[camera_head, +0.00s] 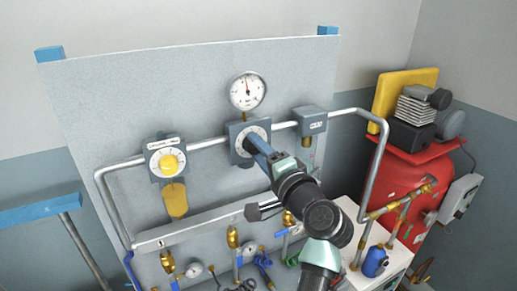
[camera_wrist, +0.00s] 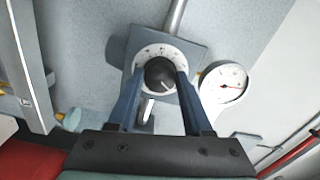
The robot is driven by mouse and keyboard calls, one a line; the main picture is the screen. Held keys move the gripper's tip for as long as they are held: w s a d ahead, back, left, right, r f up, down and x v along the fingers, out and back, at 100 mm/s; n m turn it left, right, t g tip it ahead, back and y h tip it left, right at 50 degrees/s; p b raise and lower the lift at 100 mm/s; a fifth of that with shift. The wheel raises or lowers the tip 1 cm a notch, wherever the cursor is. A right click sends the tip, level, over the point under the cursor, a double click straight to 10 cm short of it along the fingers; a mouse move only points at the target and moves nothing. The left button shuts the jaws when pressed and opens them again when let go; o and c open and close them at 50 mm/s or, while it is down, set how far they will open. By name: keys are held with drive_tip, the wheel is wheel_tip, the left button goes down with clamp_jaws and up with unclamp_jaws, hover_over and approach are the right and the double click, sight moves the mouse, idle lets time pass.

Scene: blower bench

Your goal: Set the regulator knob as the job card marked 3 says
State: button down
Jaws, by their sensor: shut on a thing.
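The regulator is a grey-blue block on the board, with a white scale plate (camera_head: 262,129) mostly behind my gripper in the head view. In the wrist view its black round knob (camera_wrist: 159,72) sits in the middle of the white scale ring (camera_wrist: 163,51). A pale mark on the knob points to the lower right there; the scale figures are too small to read. My gripper (camera_wrist: 160,76) has one blue finger on each side of the knob and is shut on it. In the head view my gripper (camera_head: 262,146) reaches the regulator from the lower right. No job card marked 3 can be made out.
A round gauge (camera_head: 247,91) stands just above the regulator. Pipes and brass valves (camera_head: 233,237) crowd below. A red tank (camera_head: 398,190) stands at right.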

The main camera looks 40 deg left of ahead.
drive_tip(key=shift+c, duration=1.6)
unclamp_jaws()
drive_tip(key=b+v, duration=0.4)
drive_tip(key=v, duration=0.9)
drive_tip(key=shift+b, duration=0.3)
drive_tip(key=shift+f, duration=0.1)
